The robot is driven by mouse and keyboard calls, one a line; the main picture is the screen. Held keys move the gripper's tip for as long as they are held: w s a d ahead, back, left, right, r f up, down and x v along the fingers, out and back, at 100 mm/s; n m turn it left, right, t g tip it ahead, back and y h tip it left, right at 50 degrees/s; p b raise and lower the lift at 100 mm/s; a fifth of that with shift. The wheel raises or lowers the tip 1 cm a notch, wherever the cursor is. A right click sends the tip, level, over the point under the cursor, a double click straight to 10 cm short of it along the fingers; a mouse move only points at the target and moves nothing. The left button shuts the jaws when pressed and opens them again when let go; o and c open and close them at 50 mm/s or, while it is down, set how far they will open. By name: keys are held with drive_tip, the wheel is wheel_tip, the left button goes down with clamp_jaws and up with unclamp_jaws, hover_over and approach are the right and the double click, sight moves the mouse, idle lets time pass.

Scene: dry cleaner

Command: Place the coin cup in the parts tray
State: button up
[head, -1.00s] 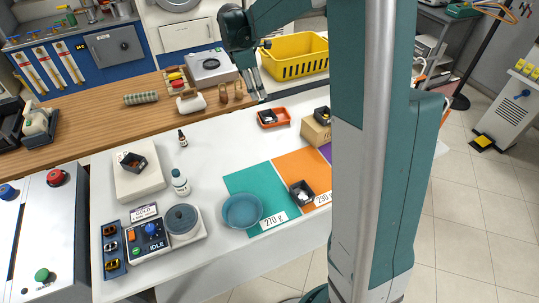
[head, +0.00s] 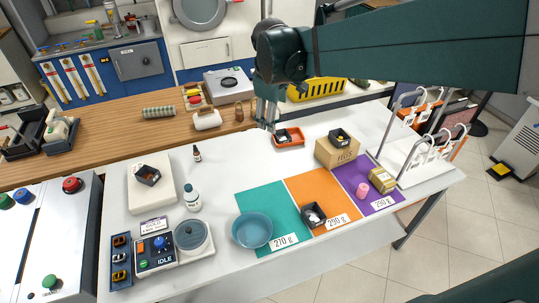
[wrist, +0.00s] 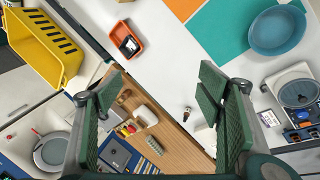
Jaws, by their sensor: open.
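Several small dark square cups are in the head view, and I cannot tell surely which is the coin cup. One cup with brownish contents (head: 148,175) sits on a white block at the left. Another cup with pale contents (head: 314,215) stands on the orange mat, and one (head: 340,137) stands on a cardboard box. The orange-red tray (head: 301,139), likely the parts tray, has a dark cup in it; it also shows in the wrist view (wrist: 115,33). My gripper (head: 268,124) is open and empty, just left of this tray in the picture. Its spread fingers show in the wrist view (wrist: 158,95).
A blue bowl (head: 252,230) stands on the teal mat. Bottles (head: 192,199), a scale with a grey pan (head: 191,237) and a white rack (head: 432,150) are on the white table. A yellow basket (head: 318,90) is behind. The middle of the table is clear.

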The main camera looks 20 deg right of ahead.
drive_tip(key=s+a+f+m+t+y, duration=0.1)
drive_tip(key=s+a+m, duration=0.2)
drive_tip(key=s, duration=0.8)
drive_tip(key=s+a+f+m+t+y, duration=0.1)
drive_tip(key=s+a+m, duration=0.3)
drive_tip(key=s, duration=0.8)
drive_tip(key=shift+s+f+m+t, duration=0.3)
drive_tip(key=shift+f+m+t, duration=0.4)
drive_tip(key=shift+f+m, duration=0.1)
